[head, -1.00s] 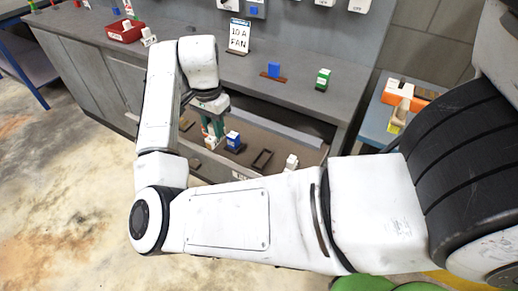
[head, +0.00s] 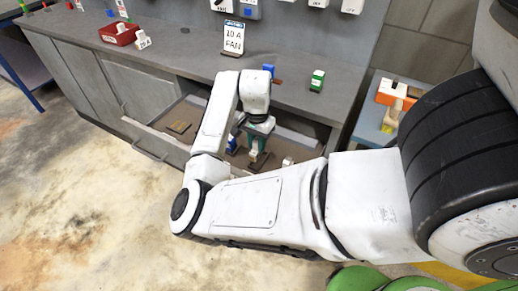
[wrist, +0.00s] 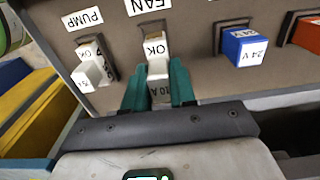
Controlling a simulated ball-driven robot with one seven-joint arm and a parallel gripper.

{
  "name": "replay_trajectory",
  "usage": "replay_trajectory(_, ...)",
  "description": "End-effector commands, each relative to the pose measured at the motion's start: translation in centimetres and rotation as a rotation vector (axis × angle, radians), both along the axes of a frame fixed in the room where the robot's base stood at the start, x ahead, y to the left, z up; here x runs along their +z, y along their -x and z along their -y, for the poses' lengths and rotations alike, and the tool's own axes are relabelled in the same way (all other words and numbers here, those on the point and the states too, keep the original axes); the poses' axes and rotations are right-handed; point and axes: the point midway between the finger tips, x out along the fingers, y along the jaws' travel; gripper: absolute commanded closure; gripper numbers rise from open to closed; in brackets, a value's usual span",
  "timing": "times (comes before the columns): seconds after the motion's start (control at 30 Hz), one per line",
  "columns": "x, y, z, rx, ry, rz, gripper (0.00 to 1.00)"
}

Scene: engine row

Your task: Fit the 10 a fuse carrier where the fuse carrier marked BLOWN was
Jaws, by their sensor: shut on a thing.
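My gripper (wrist: 160,88) is shut on a white fuse carrier (wrist: 157,69) marked OK and 10 A. The carrier is at the place labelled FAN (wrist: 151,5), in line with its slot. I cannot tell how deep it sits. In the head view my gripper (head: 257,143) points down into the open drawer, over a dark socket (head: 260,163). On one side is a blue 24 V carrier (wrist: 243,46). On the other, a white carrier (wrist: 92,66) stands at the PUMP label (wrist: 82,18).
A card reading 10 A FAN (head: 233,38) stands on the bench. A red bin (head: 119,34) has a white carrier (head: 142,40) beside it. A green carrier (head: 317,80) stands near the bench's right end. A blue side table (head: 371,130) stands to the right.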

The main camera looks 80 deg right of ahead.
Motion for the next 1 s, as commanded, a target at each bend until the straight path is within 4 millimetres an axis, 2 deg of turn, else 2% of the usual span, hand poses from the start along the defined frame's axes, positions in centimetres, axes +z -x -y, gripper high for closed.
replay_trajectory(0.07, -1.1, 0.8, 0.4, 0.0, -0.001, -0.002, 1.0)
replay_trajectory(0.23, -3.4, 0.6, 0.3, 0.001, -0.002, -0.001, 1.0)
replay_trajectory(0.5, -4.1, 0.6, 0.2, 0.0, -0.005, 0.0, 1.0)
replay_trajectory(0.53, -4.1, 0.6, 0.2, 0.0, -0.005, 0.0, 0.73)
replay_trajectory(0.77, -3.9, 0.6, 0.3, 0.0, -0.002, -0.001, 0.51)
replay_trajectory(1.0, -3.8, 0.6, 0.3, 0.0, -0.001, 0.0, 0.49)
